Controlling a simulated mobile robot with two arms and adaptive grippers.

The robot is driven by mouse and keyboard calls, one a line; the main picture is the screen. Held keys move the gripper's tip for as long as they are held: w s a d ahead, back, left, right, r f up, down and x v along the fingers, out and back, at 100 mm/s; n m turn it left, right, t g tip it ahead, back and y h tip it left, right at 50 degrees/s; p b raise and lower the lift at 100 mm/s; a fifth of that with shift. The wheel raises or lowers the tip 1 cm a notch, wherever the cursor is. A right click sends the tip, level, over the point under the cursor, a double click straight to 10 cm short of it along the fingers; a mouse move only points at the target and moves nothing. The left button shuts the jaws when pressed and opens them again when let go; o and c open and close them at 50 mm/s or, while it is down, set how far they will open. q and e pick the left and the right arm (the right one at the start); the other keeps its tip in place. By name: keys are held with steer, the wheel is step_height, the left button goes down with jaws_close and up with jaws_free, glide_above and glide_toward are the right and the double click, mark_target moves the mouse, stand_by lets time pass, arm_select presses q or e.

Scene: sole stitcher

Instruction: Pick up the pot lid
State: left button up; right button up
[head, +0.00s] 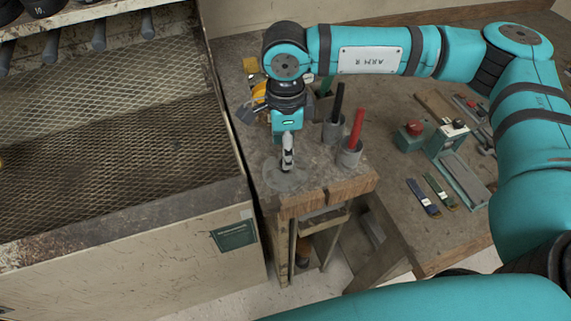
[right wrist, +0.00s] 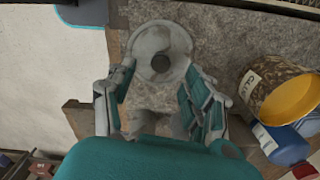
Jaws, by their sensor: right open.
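The pot lid (head: 283,181) is a round grey disc lying flat near the front end of the narrow stone-topped bench. In the right wrist view the lid (right wrist: 148,42) shows its dark round knob (right wrist: 160,62) near the top middle. My right gripper (head: 288,166) points down over the lid and hides part of it in the head view. In the right wrist view its fingers (right wrist: 160,70) are spread, with the knob between their tips and nothing gripped. I cannot tell whether the fingertips touch the lid. My left gripper is not in view.
Grey holders with a black-handled tool (head: 336,105) and a red-handled tool (head: 355,130) stand close right of the gripper. A tin with yellow inside (right wrist: 275,90) and a blue container (right wrist: 282,145) are also near. A large mesh-floored metal cabinet (head: 120,215) borders the left.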

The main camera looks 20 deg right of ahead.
steer(key=shift+f+p, duration=0.35)
step_height(320, 180, down, 4)
steer(key=shift+w+r+p, duration=0.1)
steer(key=shift+r+p, duration=0.05)
steer(key=shift+p, duration=0.65)
steer(key=shift+f, duration=0.35)
steer(key=shift+c, duration=0.4)
jaws_close()
